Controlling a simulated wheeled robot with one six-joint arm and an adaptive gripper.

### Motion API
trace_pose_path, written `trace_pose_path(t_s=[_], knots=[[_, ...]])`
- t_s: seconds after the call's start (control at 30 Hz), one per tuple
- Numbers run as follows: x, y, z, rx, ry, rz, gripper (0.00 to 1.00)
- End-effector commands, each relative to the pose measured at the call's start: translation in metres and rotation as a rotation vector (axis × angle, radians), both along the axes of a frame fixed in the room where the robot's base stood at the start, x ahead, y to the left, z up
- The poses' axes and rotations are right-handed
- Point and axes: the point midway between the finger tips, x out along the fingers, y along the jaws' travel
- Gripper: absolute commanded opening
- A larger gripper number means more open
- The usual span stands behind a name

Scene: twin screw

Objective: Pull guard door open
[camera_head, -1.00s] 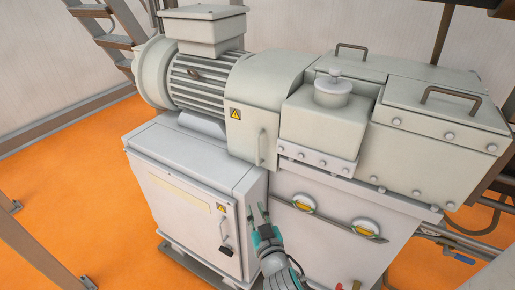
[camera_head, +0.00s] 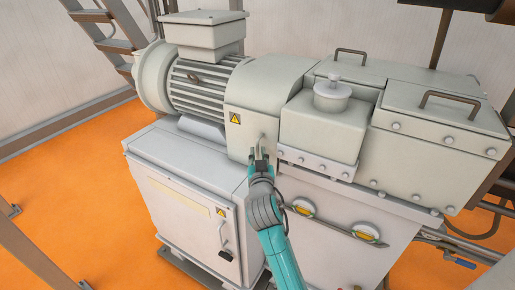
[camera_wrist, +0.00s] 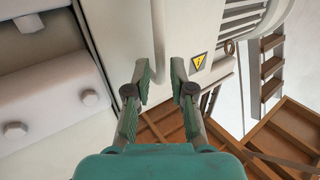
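The guard door (camera_head: 237,140) is a pale grey panel with a yellow warning sign, below the motor's right end. It appears closed. Its upright handle (camera_head: 262,141) is a pale bar near the door's right edge. My gripper (camera_head: 258,157) is at the handle's lower part in the head view and covers some of it. In the wrist view the handle (camera_wrist: 158,38) runs down between the two fingers of my gripper (camera_wrist: 160,72). The fingers are apart, with space on both sides of the bar. Whether either finger touches it I cannot tell.
A white cabinet (camera_head: 185,200) with a dark latch stands below the door, to the left of my arm. A bolted housing with a round cap (camera_head: 333,88) is on the right. A rail with yellow gauges (camera_head: 330,219) is at the lower right.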

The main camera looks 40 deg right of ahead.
Motion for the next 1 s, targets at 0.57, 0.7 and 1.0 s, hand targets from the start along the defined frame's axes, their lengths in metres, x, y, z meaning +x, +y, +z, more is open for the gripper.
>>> trace_pose_path(t_s=[0.57, 0.7, 1.0], knots=[[0.029, -0.022, 0.000, 0.000, 0.000, 0.000, 0.23], [0.029, -0.022, 0.000, 0.000, 0.000, 0.000, 0.08], [0.029, -0.021, 0.000, -0.001, 0.001, 0.000, 0.00]])
